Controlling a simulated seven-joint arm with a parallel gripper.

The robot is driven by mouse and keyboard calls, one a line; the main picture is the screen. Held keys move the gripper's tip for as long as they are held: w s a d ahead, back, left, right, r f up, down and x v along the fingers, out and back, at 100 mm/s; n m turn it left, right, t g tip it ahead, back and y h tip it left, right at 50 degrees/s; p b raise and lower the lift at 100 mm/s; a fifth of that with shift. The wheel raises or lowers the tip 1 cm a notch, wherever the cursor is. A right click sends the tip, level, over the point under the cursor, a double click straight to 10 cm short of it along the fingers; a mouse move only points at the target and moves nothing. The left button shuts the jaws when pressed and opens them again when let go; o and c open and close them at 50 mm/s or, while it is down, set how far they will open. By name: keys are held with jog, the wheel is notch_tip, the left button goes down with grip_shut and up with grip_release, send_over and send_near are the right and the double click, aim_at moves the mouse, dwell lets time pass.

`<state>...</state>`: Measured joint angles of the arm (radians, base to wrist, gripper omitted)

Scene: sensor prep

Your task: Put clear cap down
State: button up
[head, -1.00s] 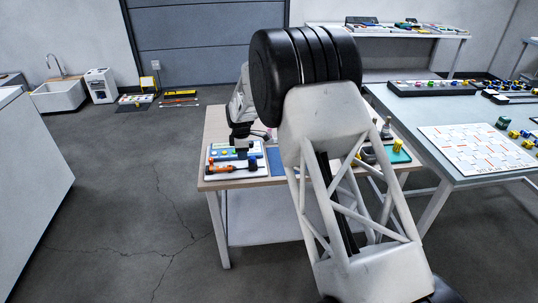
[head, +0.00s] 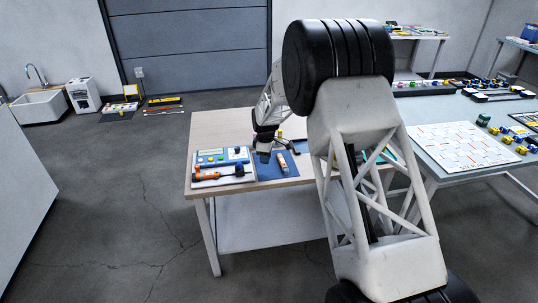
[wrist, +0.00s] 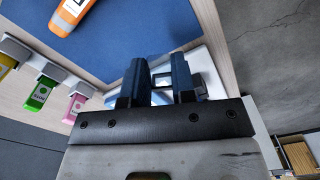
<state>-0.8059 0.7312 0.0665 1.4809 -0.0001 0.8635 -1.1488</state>
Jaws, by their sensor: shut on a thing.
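My gripper (wrist: 161,80) shows two dark fingers, shut on a small pale thing between the tips. It looks like the clear cap (wrist: 161,83), though most of it is hidden by the fingers. In the head view my gripper (head: 263,155) hangs low at the left edge of the blue mat (head: 284,174), beside the white tray. The cap cannot be made out there. I cannot tell whether the cap touches a surface.
An orange tube with a white label (wrist: 73,14) lies on the mat. Yellow, green and pink labelled items (wrist: 40,94) line the mat's side in the wrist view.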

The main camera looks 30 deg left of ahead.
jog(key=d, duration=0.3)
jog(key=d+f, duration=0.1)
jog(key=shift+w+d, duration=0.35)
jog(key=shift+d, duration=0.05)
jog(key=shift+w+a, duration=0.1)
jog(key=shift+w, duration=0.05)
jog(key=shift+w+a+f, duration=0.25)
jog(key=shift+w+a, duration=1.55)
jog(key=shift+w, duration=0.1)
jog(key=shift+w+a+f, duration=0.2)
jog(key=shift+w+a, duration=1.6)
jog(key=shift+w, duration=0.1)
jog(key=shift+w+a+f, duration=0.25)
jog(key=shift+w+a, duration=1.55)
jog(key=shift+w, duration=0.1)
jog(key=shift+f, duration=1.8)
jog(key=shift+f, duration=0.1)
jog(key=o, duration=0.7)
